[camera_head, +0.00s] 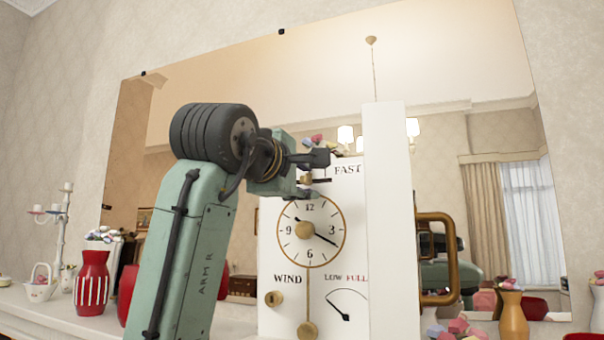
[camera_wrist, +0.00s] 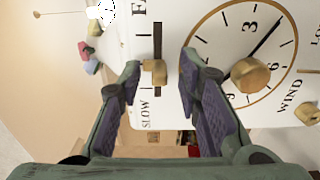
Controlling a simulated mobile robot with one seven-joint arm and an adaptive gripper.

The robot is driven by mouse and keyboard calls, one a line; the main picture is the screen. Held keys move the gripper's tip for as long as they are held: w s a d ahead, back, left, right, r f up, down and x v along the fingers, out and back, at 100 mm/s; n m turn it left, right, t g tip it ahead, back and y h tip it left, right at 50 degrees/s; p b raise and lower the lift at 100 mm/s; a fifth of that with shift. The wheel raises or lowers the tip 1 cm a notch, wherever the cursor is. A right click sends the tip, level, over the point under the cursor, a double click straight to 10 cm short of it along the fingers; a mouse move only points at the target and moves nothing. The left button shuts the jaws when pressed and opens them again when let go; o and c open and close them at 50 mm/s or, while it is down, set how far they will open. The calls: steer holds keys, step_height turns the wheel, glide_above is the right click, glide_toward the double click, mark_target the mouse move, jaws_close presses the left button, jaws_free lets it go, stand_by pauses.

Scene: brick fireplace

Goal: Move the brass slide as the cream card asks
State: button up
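My gripper (camera_wrist: 159,70) is open, with one finger on each side of the slide and visible gaps. In the head view my gripper (camera_head: 316,178) is at the clock (camera_head: 280,225), above the dial; the slide (camera_head: 306,180) shows between its fingers and SLOW is hidden. I cannot make out a cream card with writing.
A brass winding knob (camera_head: 274,298), a pendulum (camera_head: 308,328) and a LOW/FULL gauge (camera_head: 346,305) are on the clock front. A tall white panel (camera_head: 385,220) stands at its right, with a brass handle (camera_head: 437,260) beyond. A red striped vase (camera_head: 91,283) stands left.

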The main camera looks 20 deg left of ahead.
steer(key=shift+c, duration=0.2)
jaws_close()
stand_by(0.7)
